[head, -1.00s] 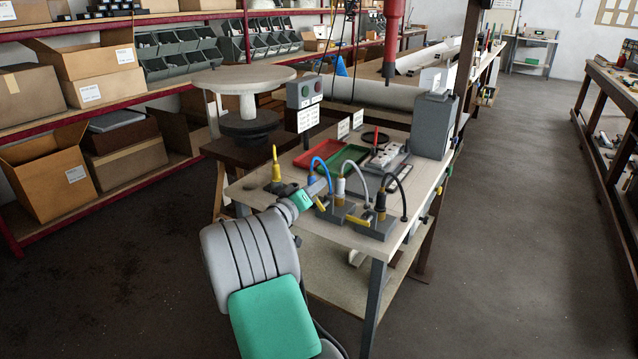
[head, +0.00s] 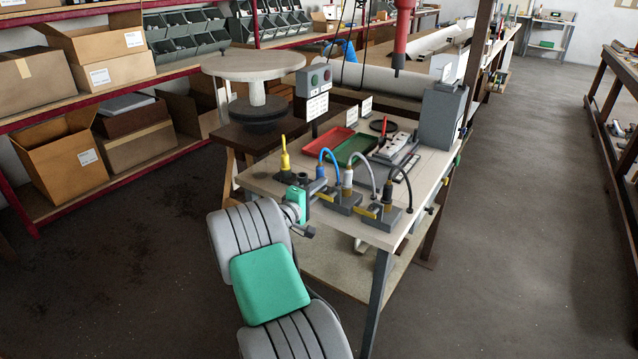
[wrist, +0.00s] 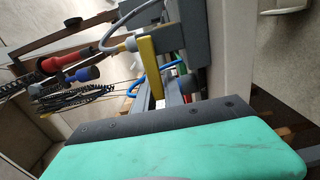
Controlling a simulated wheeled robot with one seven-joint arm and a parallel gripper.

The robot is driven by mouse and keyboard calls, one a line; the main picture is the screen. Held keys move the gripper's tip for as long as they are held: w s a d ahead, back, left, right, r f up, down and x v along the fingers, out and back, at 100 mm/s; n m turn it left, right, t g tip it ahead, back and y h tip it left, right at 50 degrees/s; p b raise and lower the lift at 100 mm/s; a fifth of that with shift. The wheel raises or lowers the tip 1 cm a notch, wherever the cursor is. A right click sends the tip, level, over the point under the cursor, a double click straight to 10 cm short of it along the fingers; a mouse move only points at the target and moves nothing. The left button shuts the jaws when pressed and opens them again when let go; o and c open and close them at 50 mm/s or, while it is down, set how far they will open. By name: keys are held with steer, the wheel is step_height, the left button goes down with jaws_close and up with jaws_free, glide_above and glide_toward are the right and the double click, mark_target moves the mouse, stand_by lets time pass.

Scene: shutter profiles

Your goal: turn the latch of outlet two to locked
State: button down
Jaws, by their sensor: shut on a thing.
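Outlet blocks stand in a row along the bench's near edge. The middle one (head: 345,206) carries a white plug (head: 347,178) with a grey cable; its yellow latch (head: 328,195) points towards my gripper (head: 316,190). In the wrist view the yellow latch (wrist: 150,70) stands beside the white plug (wrist: 122,48) and a grey block (wrist: 192,38). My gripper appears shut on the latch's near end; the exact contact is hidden. The outlet on the right has a black plug (head: 387,193) and a yellow latch (head: 368,212). My gripper partly hides the area around the blue plug (head: 320,172).
A yellow upright piece (head: 285,158) stands at the bench's left. Red (head: 325,143) and green (head: 354,149) trays lie behind the outlets. A button box (head: 314,80) rises behind them, and a red tool (head: 400,40) hangs above. Floor is free to the right.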

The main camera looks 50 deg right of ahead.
steer(key=shift+f+n, duration=0.1)
steer(key=shift+n, duration=0.2)
steer(key=c, duration=1.4)
jaws_free()
steer(key=shift+c, duration=0.2)
steer(key=a, duration=0.7)
steer(key=shift+s+a, duration=0.35)
steer(key=shift+s, duration=0.05)
